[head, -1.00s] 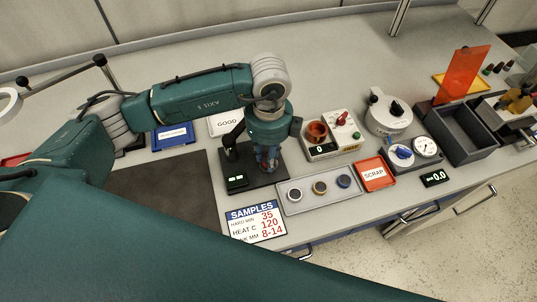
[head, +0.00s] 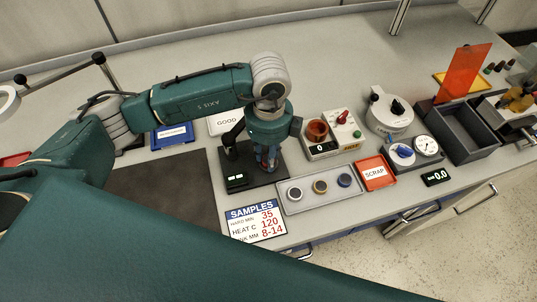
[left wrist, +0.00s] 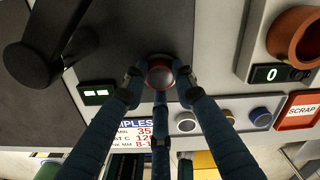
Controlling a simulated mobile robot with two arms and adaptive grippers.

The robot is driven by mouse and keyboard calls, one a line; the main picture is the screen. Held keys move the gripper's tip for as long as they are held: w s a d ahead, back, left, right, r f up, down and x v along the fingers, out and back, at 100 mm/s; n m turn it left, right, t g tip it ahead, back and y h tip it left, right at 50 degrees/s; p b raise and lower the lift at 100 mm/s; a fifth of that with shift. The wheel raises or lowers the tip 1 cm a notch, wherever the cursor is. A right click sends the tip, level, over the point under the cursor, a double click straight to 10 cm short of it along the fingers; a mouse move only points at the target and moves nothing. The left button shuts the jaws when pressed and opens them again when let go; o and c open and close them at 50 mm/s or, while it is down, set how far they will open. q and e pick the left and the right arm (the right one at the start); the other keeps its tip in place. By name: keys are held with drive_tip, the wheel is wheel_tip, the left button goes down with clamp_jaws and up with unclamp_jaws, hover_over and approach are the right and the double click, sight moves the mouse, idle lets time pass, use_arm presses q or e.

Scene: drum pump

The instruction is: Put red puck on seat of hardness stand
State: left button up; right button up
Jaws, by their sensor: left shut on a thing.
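The red puck (left wrist: 160,76) shows in the left wrist view, with a dull red top and a paler rim. My left gripper (left wrist: 160,88) is shut on it with its fingers around its sides. The hardness stand (head: 236,182) has a dark base plate, a black upright and a small green display. I cannot tell whether the puck touches the seat. My right gripper is out of view.
A grey tray (head: 320,204) holds silver, brass and blue-topped pucks right of the stand. A heater box (head: 322,152) with a copper-coloured cup stands behind it. A red SCRAP tray (head: 375,173), a GOOD tray (head: 226,122) and a samples sign (head: 257,220) lie around.

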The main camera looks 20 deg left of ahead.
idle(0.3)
use_arm(q)
drive_tip(key=o, duration=1.3)
drive_tip(key=shift+c, duration=0.2)
drive_tip(key=shift+r, duration=0.1)
drive_tip(key=shift+r+p, duration=2.65)
drive_tip(key=shift+r, duration=1.3)
drive_tip(key=shift+s+f, duration=0.1)
drive_tip(key=shift+f, duration=0.05)
